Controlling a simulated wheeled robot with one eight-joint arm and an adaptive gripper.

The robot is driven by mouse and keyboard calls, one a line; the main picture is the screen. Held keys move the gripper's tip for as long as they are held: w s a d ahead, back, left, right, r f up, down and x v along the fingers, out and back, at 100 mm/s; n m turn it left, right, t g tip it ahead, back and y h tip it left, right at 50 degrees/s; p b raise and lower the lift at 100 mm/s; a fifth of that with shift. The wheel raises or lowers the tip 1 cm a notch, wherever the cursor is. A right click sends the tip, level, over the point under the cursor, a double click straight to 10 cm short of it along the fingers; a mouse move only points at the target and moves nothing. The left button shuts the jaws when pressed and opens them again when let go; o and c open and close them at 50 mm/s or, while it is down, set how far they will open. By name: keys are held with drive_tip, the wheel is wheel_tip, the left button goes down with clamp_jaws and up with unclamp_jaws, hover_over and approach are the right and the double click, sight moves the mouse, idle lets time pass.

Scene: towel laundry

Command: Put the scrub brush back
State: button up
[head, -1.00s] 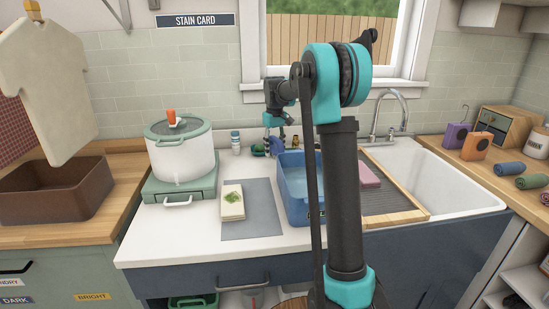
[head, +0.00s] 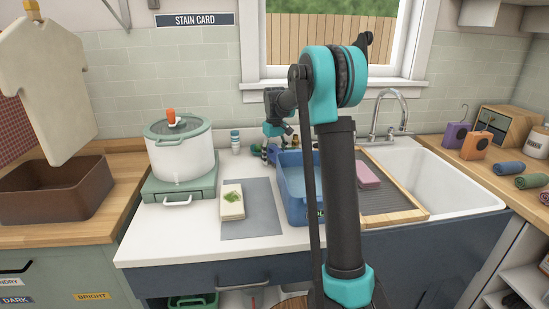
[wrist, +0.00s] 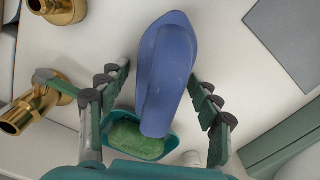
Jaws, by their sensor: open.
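The blue scrub brush (wrist: 167,72) lies on the white counter in the wrist view, its long rounded body running between my fingers. My gripper (wrist: 158,88) is open, with one finger on each side of the brush and visible gaps between them. Its lower end overlaps a teal dish (wrist: 158,147) holding a green block (wrist: 135,138); I cannot tell if it touches the dish. In the head view my gripper (head: 272,150) is low at the back of the counter, and the brush is hard to make out there.
Brass fittings (wrist: 40,103) stand close to my left finger. In the head view a blue basin (head: 293,205) stands in front of my gripper. A white pot (head: 183,155) is to the left, the drainboard (head: 390,197) and sink to the right. The grey mat (head: 255,210) has bare space.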

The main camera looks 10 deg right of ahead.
wheel_tip(320, 180, up, 12)
drive_tip(key=shift+r, duration=0.15)
idle(0.5)
